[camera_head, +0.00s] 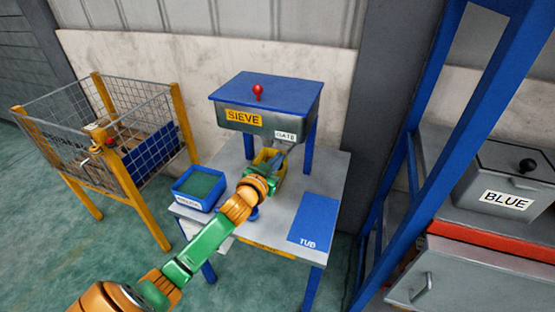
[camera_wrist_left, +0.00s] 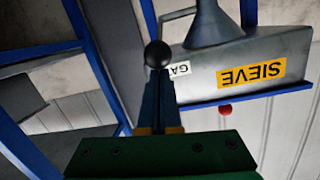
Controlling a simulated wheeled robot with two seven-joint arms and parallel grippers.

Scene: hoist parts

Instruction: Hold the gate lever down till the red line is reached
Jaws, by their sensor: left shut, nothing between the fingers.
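The grey SIEVE hopper (camera_head: 243,117) with a blue lid stands over the table, with a GATE label (camera_head: 286,136) low on its right front. A black ball knob (camera_wrist_left: 158,54), apparently the gate lever's, shows in the left wrist view. My left gripper (camera_wrist_left: 157,90) is shut and empty, its fingertips close against the knob in that picture; I cannot tell whether they touch. In the head view the gripper (camera_head: 277,165) is below the GATE label, and the lever cannot be made out. No red line can be made out.
A blue box with green content (camera_head: 198,185) sits on the table's left (camera_head: 226,163). A blue TUB patch (camera_head: 318,222) lies clear at right. A wire cage (camera_head: 140,105) stands left. A blue post (camera_head: 490,85) and the BLUE bin (camera_head: 490,198) stand right.

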